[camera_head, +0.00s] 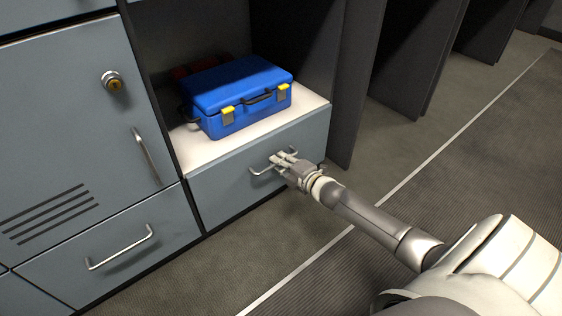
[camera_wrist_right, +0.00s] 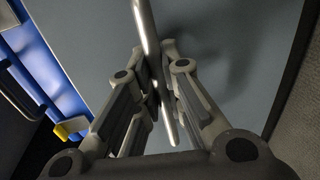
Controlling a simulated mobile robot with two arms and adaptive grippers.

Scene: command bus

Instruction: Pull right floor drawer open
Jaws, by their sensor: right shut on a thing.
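The right floor drawer (camera_head: 225,190) is a grey-blue front below the open shelf in the head view, and it sits flush with the cabinet. Its front also fills the right wrist view (camera_wrist_right: 240,50). It has a silver bar handle (camera_head: 258,171). My right gripper (camera_head: 283,158) is shut on this handle. In the right wrist view the handle (camera_wrist_right: 146,30) runs between the two fingers (camera_wrist_right: 158,90). My left gripper is not in view.
A blue toolbox (camera_head: 245,93) with yellow latches stands on the white shelf (camera_head: 215,149) above the drawer. Another drawer (camera_head: 120,245) and a door (camera_head: 65,120) are at left. The floor (camera_head: 270,260) before the drawer is clear. Dark upright panels (camera_head: 350,80) stand at right.

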